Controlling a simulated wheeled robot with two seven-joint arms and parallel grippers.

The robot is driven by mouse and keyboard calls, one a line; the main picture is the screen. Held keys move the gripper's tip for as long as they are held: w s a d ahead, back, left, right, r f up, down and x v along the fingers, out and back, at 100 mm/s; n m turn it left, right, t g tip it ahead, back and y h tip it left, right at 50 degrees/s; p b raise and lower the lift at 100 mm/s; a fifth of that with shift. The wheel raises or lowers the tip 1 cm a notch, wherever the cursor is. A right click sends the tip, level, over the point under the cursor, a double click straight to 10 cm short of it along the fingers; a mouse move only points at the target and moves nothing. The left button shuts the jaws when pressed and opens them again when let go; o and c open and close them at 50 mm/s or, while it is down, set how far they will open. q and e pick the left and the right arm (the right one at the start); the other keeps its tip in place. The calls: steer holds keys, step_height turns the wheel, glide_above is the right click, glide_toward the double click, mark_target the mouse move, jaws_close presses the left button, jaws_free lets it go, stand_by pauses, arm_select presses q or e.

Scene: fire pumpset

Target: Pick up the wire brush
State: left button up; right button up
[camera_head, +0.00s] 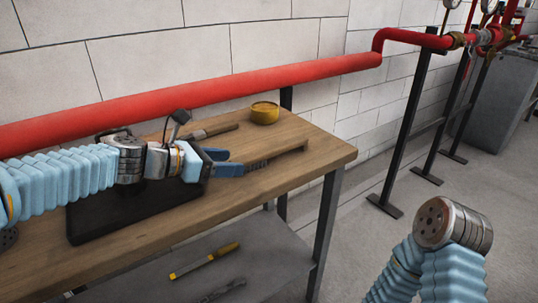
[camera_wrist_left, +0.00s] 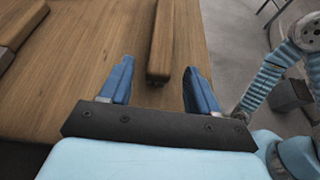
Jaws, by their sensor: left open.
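The wire brush (camera_head: 278,158), a long narrow wooden bar with a dark bristled part at its near end, lies on the wooden workbench (camera_head: 315,158). My left gripper (camera_head: 236,162) is open, low over the bench at the brush's near end. In the left wrist view the brush (camera_wrist_left: 161,38) points toward my open left gripper (camera_wrist_left: 160,68). Its dark end lies between the blue fingertips, with a gap on both sides. I cannot tell the exact height of the fingers over the bench. My right arm shows at the lower right, but its gripper is not visible.
A black tray-like item (camera_head: 90,222) lies under my left arm. A red pipe (camera_head: 230,88) runs along the wall. A yellow-handled tool (camera_head: 205,261) lies on the lower shelf.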

mark_target(239, 159)
arm_select(q)
steer(key=b+x, duration=0.1)
steer(key=x, duration=0.4)
steer(key=shift+w+d, duration=0.2)
steer(key=shift+r, duration=0.1)
steer(key=c, duration=1.1)
steer(key=shift+r, duration=0.1)
step_height(239, 159, up, 4)
steer(key=shift+r+p, duration=0.25)
steer(key=shift+p, duration=0.6)
step_height(239, 159, up, 13)
steer(key=shift+r, duration=0.2)
